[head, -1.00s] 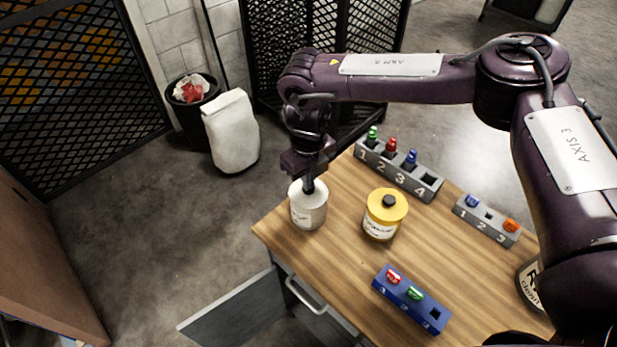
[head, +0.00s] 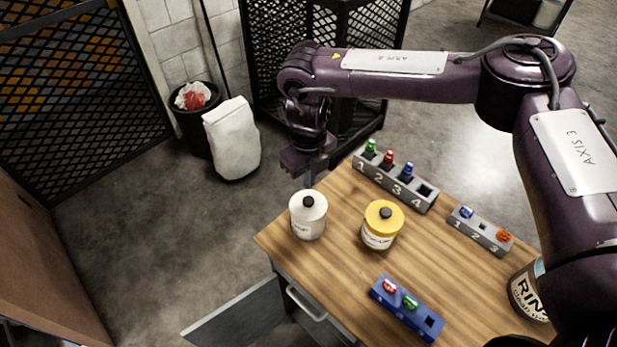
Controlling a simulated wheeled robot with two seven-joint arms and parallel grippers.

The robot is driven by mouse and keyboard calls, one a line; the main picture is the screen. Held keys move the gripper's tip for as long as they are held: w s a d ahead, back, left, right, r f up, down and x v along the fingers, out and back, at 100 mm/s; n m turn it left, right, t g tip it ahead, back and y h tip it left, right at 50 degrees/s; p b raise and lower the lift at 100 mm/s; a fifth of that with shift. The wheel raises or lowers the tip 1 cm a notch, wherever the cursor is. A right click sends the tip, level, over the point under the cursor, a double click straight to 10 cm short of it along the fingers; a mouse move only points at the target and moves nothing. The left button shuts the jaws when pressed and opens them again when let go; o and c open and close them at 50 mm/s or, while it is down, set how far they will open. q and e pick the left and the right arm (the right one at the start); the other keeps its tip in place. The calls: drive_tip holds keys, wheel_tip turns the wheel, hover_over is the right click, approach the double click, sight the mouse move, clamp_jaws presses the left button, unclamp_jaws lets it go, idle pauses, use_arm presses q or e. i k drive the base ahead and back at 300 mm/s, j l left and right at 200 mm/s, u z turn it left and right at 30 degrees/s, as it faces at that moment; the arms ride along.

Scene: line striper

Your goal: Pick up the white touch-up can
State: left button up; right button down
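The white touch-up can (head: 308,224) stands upright near the left corner of the wooden table, with its black knob (head: 308,201) uncovered on top. My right gripper (head: 308,178) hangs pointing down just beyond and above the can, apart from the knob. Its fingers are small and dark, and I cannot tell how far apart they are. Nothing shows held in it. My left gripper is not in view.
A yellow can (head: 381,232) with a black knob stands close right of the white can. A grey four-slot rack (head: 392,186), a smaller grey rack (head: 480,233) and a blue rack (head: 404,311) hold small coloured pieces. A tin (head: 525,292) is at the right.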

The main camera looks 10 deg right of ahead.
sight(306, 231)
drive_tip(key=k, duration=1)
